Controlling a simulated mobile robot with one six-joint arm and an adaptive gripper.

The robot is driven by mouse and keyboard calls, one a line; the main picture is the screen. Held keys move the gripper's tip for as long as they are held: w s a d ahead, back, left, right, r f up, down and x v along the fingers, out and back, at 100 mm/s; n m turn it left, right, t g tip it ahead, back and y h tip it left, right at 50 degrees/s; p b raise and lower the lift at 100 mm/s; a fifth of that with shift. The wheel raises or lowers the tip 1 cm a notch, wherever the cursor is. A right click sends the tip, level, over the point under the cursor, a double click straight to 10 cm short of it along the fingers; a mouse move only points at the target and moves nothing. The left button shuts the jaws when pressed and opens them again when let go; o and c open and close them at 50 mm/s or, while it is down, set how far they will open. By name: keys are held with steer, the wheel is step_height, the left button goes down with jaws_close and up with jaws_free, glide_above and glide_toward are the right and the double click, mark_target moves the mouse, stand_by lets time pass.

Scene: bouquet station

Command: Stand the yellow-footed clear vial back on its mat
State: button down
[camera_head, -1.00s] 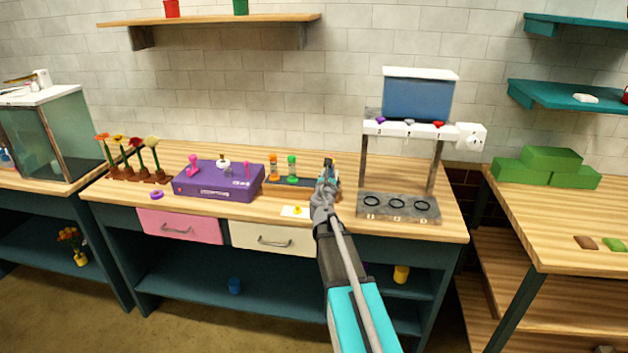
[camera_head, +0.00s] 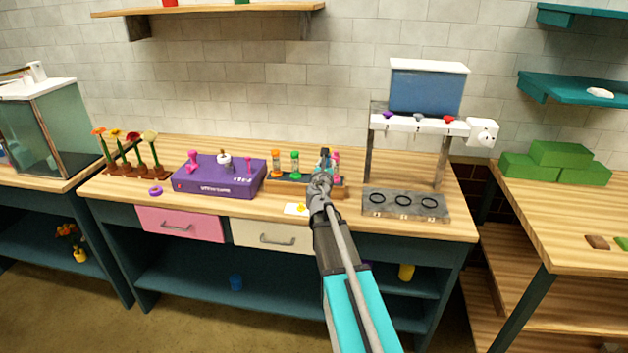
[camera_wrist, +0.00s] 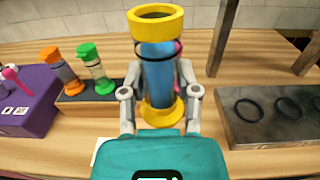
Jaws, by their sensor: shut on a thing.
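The clear vial (camera_wrist: 157,80) has a yellow top ring and a yellow foot, and shows blue inside. In the wrist view my gripper (camera_wrist: 159,68) is shut around its middle, one finger on each side, with the foot towards me. In the head view my gripper (camera_head: 321,181) is above the worktop in front of the rack and hides most of the vial; a little blue shows. A white mat with a yellow spot (camera_head: 297,208) lies on the worktop, left of my gripper, near the front edge.
A dark-faced wooden rack (camera_head: 285,187) holds orange-capped (camera_head: 276,160) and green-capped (camera_head: 295,162) vials, with a pink piece at its right. A purple box (camera_head: 218,176) stands left. A grey stand with black rings (camera_head: 404,202) stands right.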

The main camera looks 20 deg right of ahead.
steer(key=shift+s+d+r+p, duration=0.1)
steer(key=shift+d+r+p, duration=0.6)
steer(key=shift+r+p, duration=0.25)
steer(key=shift+d+r+p, duration=0.7)
steer(key=shift+r+p, duration=0.15)
steer(key=shift+r, duration=0.05)
steer(key=w+f+b, duration=0.2)
steer(key=w, duration=0.2)
steer(key=w+f+b, duration=0.3)
steer(key=w, duration=0.1)
steer(key=w+f+b, duration=0.3)
steer(key=w, duration=0.1)
steer(key=shift+w+a+f, duration=0.2)
steer(key=shift+a, duration=0.1)
steer(key=shift+w+f+b, duration=0.35)
steer(key=shift+w+b, duration=0.05)
steer(key=shift+b, duration=0.15)
